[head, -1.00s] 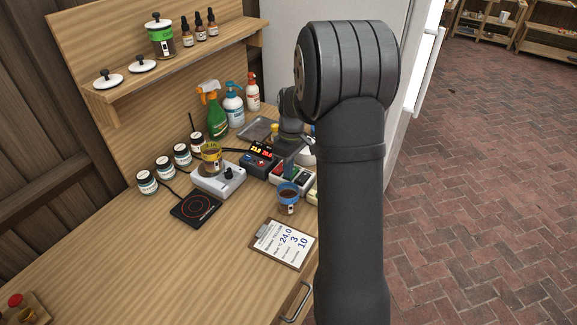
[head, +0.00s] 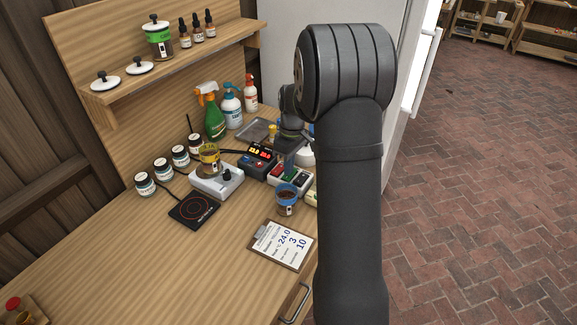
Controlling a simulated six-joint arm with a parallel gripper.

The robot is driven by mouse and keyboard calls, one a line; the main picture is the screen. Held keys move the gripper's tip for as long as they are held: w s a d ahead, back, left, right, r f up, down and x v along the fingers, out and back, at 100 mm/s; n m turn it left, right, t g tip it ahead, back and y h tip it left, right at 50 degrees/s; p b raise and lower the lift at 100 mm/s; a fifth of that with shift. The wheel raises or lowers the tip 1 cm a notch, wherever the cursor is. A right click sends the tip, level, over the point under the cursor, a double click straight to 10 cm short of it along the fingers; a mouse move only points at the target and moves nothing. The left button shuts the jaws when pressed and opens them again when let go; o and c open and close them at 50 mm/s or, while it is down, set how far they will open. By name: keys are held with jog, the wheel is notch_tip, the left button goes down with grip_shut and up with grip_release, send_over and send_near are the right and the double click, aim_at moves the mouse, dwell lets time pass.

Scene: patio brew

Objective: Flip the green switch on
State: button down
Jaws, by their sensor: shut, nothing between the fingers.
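The fingers are shut and empty. They partly cover the strip, and I cannot tell whether they touch a switch. The position of the green switch is too small to read.
The dark display box (head: 252,165) with lit red digits stands left of the strip. A blue-rimmed jar (head: 287,205) stands in front. Spray bottles (head: 215,125) stand behind.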

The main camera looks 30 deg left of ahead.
aim_at(285, 178)
notch_tip(285, 178, up, 14)
jog(key=s, duration=0.1)
jog(key=shift+s, duration=0.35)
